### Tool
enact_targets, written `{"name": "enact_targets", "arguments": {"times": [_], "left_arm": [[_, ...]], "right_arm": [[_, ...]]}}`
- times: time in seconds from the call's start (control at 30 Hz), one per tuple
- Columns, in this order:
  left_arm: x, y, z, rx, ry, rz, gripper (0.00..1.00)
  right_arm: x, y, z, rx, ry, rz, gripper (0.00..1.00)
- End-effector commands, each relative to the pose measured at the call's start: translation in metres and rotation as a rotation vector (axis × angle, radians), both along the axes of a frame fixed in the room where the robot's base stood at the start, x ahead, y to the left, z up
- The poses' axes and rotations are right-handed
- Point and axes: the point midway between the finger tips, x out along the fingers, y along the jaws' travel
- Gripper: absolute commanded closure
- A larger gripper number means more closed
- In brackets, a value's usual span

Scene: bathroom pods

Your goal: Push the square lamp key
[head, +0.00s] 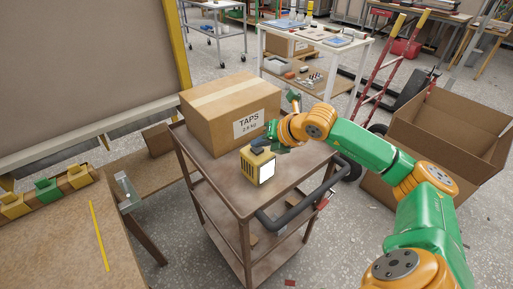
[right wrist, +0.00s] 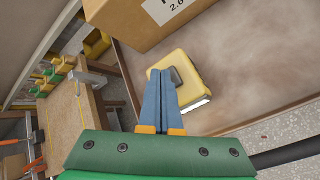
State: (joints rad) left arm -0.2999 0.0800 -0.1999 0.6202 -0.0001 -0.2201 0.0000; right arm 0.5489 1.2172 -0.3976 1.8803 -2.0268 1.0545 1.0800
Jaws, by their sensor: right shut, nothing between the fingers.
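The square lamp (head: 257,168) is a small yellow block with a bright white front panel, standing on the top shelf of a brown cart (head: 222,187). In the right wrist view the lamp (right wrist: 192,89) shows a dark key (right wrist: 175,76) on its upper face. My right gripper (head: 260,146) is shut and empty, with its blue fingers at the lamp's top. In the right wrist view the fingertips (right wrist: 159,72) appear right beside the key; I cannot tell if they touch it. The key is mostly hidden in the head view. My left gripper is out of view.
A cardboard box (head: 225,100) marked TAPS stands on the cart right behind the lamp. The cart's dark handle (head: 305,205) runs along its near right side. A wooden bench (head: 60,235) is at the left, and an open carton (head: 445,130) at the right.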

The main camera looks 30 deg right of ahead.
Motion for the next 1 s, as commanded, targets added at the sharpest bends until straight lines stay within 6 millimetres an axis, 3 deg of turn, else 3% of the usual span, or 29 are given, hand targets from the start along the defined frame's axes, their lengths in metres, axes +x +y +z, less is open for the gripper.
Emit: {"name": "enact_targets", "arguments": {"times": [0.43, 0.67, 1.0], "left_arm": [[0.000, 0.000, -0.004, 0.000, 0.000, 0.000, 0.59], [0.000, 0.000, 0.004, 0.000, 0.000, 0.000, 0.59], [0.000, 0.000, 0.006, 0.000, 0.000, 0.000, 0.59]], "right_arm": [[0.000, 0.000, -0.003, 0.000, 0.000, 0.000, 1.00], [0.000, 0.000, 0.011, 0.000, -0.001, 0.000, 1.00], [0.000, 0.000, 0.015, 0.000, -0.001, 0.000, 1.00]]}}
